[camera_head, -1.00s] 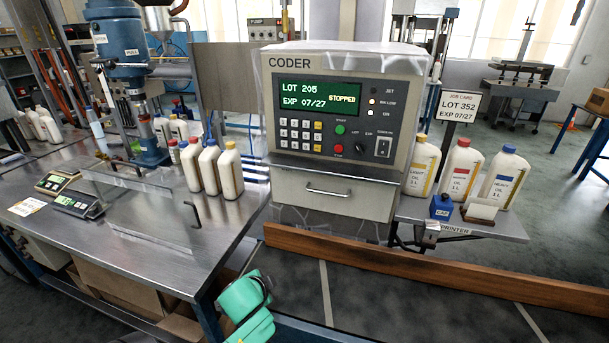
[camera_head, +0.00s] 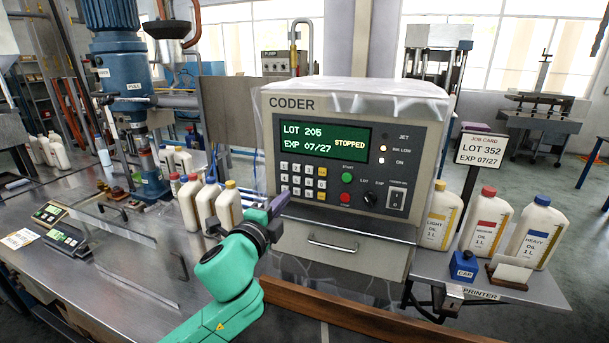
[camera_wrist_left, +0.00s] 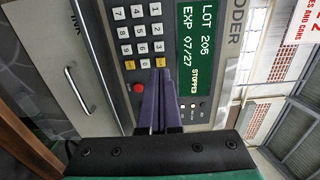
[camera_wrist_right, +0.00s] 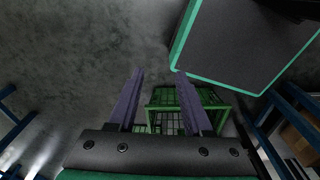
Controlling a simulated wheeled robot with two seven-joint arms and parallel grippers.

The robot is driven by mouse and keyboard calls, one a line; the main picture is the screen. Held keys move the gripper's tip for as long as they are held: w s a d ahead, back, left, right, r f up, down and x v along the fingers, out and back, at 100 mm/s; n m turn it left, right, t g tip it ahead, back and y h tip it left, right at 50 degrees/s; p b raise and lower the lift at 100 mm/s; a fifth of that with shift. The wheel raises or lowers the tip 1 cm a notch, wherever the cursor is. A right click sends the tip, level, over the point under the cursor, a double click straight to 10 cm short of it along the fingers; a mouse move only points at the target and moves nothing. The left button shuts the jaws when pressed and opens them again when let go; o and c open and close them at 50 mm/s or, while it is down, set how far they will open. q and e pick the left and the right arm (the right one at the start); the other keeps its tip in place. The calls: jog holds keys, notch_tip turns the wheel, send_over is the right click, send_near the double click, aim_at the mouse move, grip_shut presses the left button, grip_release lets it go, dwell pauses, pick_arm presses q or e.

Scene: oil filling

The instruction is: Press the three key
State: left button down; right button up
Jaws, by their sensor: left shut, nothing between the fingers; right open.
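The coder (camera_head: 350,150) has a keypad of pale number keys with yellow keys in its right-hand column. The three key (camera_wrist_left: 158,46) is in the keypad's top row, beside a yellow key (camera_wrist_left: 162,62); it also shows in the head view (camera_head: 309,170). My left gripper (camera_head: 286,193) is shut and empty, its purple fingers in front of the keypad's lower left in the head view. In the left wrist view its tips (camera_wrist_left: 158,72) appear just below that yellow key; contact cannot be told. My right gripper (camera_wrist_right: 160,72) is open and empty, and outside the head view.
The display (camera_head: 323,143) reads LOT 205, EXP 07/27, STOPPED. Green (camera_head: 347,177) and red (camera_head: 345,198) buttons sit right of the keypad. White bottles (camera_head: 207,205) stand left of the coder. A job card (camera_head: 481,150) reads LOT 352. A green crate (camera_wrist_right: 185,97) lies below my right gripper.

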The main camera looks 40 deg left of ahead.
aim_at(308, 170)
pick_arm(q)
jog(key=p+x, duration=0.4)
jog(key=x, duration=0.9)
jog(key=shift+w+a, duration=0.1)
jog(key=shift+a, duration=0.05)
jog(key=shift+w+a+f, duration=0.1)
jog(key=shift+w, duration=0.35)
jog(key=shift+s, duration=0.1)
